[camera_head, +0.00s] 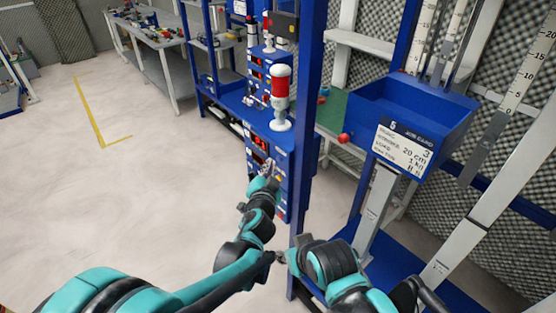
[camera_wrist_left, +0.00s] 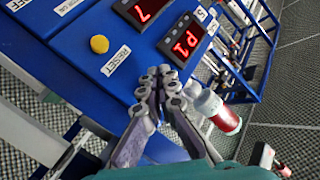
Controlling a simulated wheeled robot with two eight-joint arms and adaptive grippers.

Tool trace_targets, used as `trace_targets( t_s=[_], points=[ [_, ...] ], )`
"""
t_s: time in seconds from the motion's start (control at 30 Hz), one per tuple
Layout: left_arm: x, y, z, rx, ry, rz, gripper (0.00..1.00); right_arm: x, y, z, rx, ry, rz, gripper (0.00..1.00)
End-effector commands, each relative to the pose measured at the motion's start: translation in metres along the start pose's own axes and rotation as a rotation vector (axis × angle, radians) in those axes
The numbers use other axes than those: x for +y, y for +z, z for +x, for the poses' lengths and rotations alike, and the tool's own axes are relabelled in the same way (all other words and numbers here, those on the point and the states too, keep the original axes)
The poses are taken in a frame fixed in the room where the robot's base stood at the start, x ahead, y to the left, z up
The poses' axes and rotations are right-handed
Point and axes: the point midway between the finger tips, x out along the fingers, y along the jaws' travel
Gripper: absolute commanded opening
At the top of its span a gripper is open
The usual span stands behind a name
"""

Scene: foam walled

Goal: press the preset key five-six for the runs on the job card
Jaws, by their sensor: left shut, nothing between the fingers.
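In the left wrist view, one red display (camera_wrist_left: 185,41) reads P1 and another (camera_wrist_left: 146,10) shows a 7-like digit. A yellow button (camera_wrist_left: 99,44) sits by a RESET label. My left gripper (camera_head: 268,166) is at the box front; its fingertips (camera_wrist_left: 168,82) are together over the panel below the P1 display. Contact cannot be told, and no five-six key label is readable. The job card (camera_head: 402,149) hangs on a blue tray; it shows 5, 3, 20 cm and 1 kg.
A red-and-white beacon (camera_head: 281,95) stands on the box, close to the gripper. A blue post (camera_head: 308,100) rises just right of the box. Open floor (camera_head: 130,190) lies to the left.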

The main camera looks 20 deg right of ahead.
Motion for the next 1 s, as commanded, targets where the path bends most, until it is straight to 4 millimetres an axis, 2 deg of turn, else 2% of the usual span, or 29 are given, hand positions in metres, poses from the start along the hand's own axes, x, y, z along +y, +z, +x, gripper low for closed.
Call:
trace_targets(
  t_s=[1.0],
  points=[
    [0.0063, -0.0065, 0.0088, 0.0, 0.0, 0.001, 0.0, 0.0, 0.0011, 0.0016, 0.0, 0.0, 0.0, 0.4]
  ],
)
